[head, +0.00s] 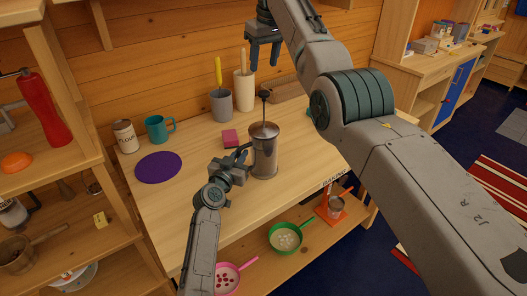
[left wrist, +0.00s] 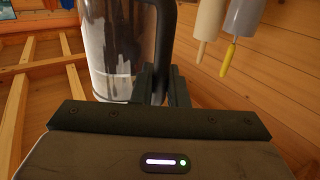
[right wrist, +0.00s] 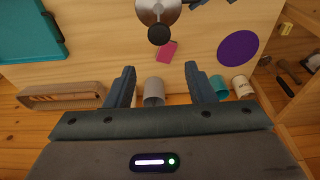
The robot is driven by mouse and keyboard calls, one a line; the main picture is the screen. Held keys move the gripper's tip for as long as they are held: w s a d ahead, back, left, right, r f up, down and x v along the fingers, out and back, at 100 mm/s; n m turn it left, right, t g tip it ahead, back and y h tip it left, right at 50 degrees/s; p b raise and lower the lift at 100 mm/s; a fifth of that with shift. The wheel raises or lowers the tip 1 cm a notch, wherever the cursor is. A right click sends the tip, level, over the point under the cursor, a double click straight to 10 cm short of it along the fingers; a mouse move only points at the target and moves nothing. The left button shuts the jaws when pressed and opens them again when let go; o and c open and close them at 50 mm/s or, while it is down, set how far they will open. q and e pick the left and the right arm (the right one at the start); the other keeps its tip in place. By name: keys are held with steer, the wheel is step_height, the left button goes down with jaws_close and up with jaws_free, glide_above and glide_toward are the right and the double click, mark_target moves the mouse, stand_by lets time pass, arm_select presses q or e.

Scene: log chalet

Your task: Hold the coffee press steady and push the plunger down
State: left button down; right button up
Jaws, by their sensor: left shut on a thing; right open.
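The coffee press (head: 264,158) stands upright on the wooden counter, a metal and glass cylinder with a black handle. Its plunger is raised: a thin rod rises from the lid to a black knob (head: 265,95). My left gripper (head: 242,158) is shut on the press's handle, at the press's left side. The left wrist view shows the black handle (left wrist: 163,45) between the fingers, beside the glass body (left wrist: 112,45). My right gripper (head: 262,55) is open and empty, higher than the knob and behind it. The right wrist view shows the knob (right wrist: 159,34) just beyond the fingertips.
A grey crock (head: 221,106) and a cream one (head: 244,92) with utensils stand at the back wall. A pink block (head: 230,138), teal mug (head: 158,129), flour tin (head: 125,136) and purple mat (head: 158,166) are to the left. The counter's front is clear.

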glide_above(264, 114)
steer(key=shift+w+f, duration=0.2)
steer(key=shift+f, duration=4.2)
steer(key=shift+c, duration=0.4)
steer(key=c, duration=0.7)
steer(key=shift+d+f, duration=0.1)
steer(key=shift+f, duration=4.05)
steer(key=o, duration=0.9)
steer(key=shift+r, duration=0.1)
